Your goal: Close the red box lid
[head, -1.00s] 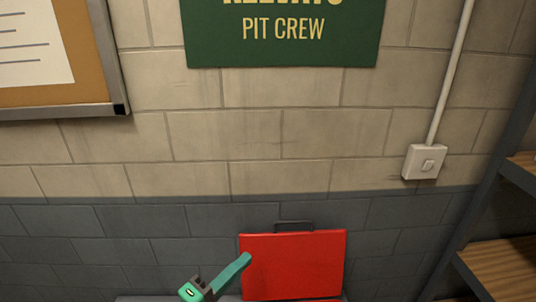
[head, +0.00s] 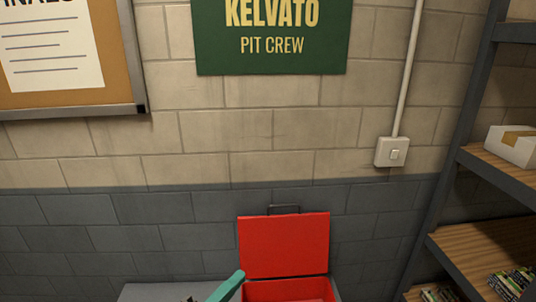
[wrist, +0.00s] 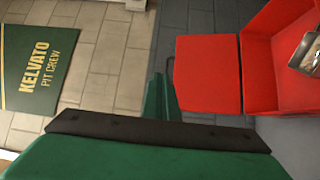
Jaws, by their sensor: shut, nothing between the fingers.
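The red box (head: 262,292) stands open on a grey surface, its bottom cut off by the head view's lower edge. Its red lid (head: 284,245) stands upright near the wall with a dark handle (head: 284,209) on top. In the wrist view the picture is turned sideways, with the lid (wrist: 207,75) and the open box (wrist: 258,75) at right. My green gripper (head: 240,275) is shut and empty, at the lid's lower left in the head view. In the wrist view its fingers (wrist: 157,97) are together beside the lid's edge, seemingly apart from it.
A grey surface (head: 150,292) lies left of the box. A shelf unit (head: 468,250) stands at right with a white carton (head: 512,145) on it. A metallic object (wrist: 305,50) shows inside the box. A switch (head: 392,152) and a green sign (head: 270,40) are on the wall.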

